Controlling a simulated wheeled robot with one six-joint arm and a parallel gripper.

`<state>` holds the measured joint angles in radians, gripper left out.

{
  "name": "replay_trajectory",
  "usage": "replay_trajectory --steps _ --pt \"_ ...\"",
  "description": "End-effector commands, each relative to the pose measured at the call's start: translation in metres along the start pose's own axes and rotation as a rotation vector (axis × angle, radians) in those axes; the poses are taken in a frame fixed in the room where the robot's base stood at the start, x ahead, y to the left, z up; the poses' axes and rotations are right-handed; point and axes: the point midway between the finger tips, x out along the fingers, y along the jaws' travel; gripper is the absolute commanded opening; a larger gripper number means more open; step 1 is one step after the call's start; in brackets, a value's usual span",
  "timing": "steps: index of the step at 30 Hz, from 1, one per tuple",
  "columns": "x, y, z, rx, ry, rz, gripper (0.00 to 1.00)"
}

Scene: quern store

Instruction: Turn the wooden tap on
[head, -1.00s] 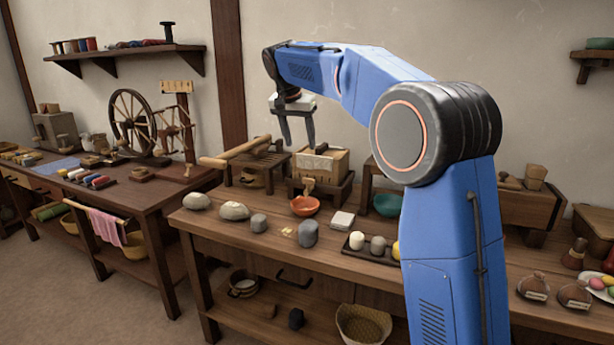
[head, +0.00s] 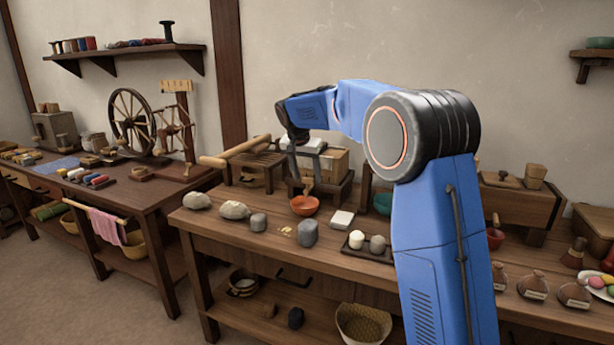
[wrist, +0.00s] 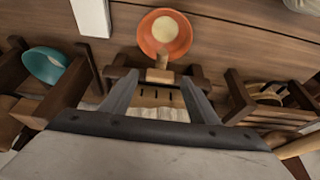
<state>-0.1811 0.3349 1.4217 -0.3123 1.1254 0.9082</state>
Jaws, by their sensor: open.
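The wooden tap (wrist: 160,75) juts from the front of a pale wooden box (head: 337,163) on a dark stand. An orange bowl (head: 304,205) is below the tap; it also shows in the wrist view (wrist: 165,33) with something pale inside. My gripper (wrist: 160,83) is open and empty, pointing down over the box front. In the wrist view its two fingers lie left and right of the tap, with gaps on both sides; I cannot tell the height between them. In the head view my gripper (head: 305,177) partly covers the box.
A slatted wooden stand (head: 258,160) with a rolling pin is left of the box. A teal bowl (wrist: 44,65) sits in another stand on the other side. A white block (head: 341,219) and grey stones (head: 308,233) lie in front on the bench.

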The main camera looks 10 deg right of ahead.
Motion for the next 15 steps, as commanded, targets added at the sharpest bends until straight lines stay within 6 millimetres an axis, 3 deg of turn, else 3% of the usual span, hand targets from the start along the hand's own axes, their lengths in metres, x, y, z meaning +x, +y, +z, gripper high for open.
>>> replay_trajectory --steps 11,15 --pt "0.0050 0.0001 0.0004 0.000 -0.001 0.000 0.55" --pt "0.0048 0.0001 0.0003 0.000 -0.001 0.000 0.21"
